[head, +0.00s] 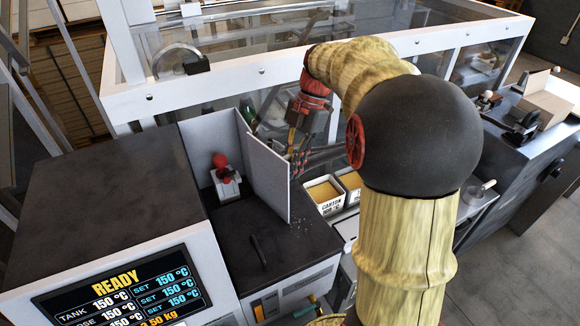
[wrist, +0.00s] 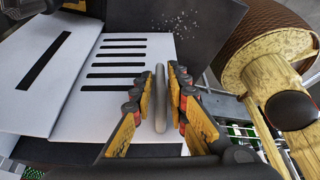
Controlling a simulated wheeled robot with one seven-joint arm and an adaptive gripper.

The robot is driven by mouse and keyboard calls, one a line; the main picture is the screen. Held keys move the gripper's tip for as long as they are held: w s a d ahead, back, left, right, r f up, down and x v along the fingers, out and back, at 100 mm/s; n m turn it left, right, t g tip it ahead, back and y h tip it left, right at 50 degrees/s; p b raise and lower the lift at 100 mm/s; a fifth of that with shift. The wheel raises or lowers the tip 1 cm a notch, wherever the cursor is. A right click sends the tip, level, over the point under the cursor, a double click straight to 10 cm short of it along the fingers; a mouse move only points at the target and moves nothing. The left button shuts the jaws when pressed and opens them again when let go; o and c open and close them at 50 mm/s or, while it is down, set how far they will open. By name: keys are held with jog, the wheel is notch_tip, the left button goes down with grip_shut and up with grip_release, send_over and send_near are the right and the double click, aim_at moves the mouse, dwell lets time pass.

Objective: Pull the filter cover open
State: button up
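The filter cover (head: 266,172) is a thin white panel standing on the dark machine top in the head view, at an angle to a second white panel behind it. In the wrist view the cover (wrist: 110,112) shows as a white face with several dark slots. A grey upright bar (wrist: 160,100), which looks like its handle, runs along its right part. My gripper (wrist: 163,88) has its fingers on both sides of this bar, with narrow gaps showing. Contact is not visible. In the head view my gripper (head: 297,160) is just right of the cover, partly hidden.
A red-knobbed device (head: 224,175) stands left of the cover. A display (head: 125,290) reads READY. Cartons (head: 325,192) with yellow contents are right of the cover. A white-framed clear enclosure (head: 240,85) stands behind. A dark stick lies on the machine top.

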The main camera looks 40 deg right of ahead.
jog(key=v, duration=1.2)
dwell(0.5)
jog(key=s+a+f+m+t+h, duration=0.2)
jog(key=s+a+m, duration=0.3)
jog(key=a+m, duration=0.3)
jog(key=s+a+f+m+t+h, duration=0.25)
jog(key=s+a+m, duration=0.3)
jog(key=a, duration=0.45)
jog(key=s+a+f+m+t+b, duration=0.1)
jog(key=s+a+f+m+b, duration=0.1)
jog(key=f, duration=0.5)
jog(key=s+a+f+m+b, duration=0.2)
jog(key=f+m+b, duration=0.2)
jog(key=f+b, duration=0.3)
jog(key=shift+s+f+t, duration=0.15)
jog(key=shift+s+t, duration=0.2)
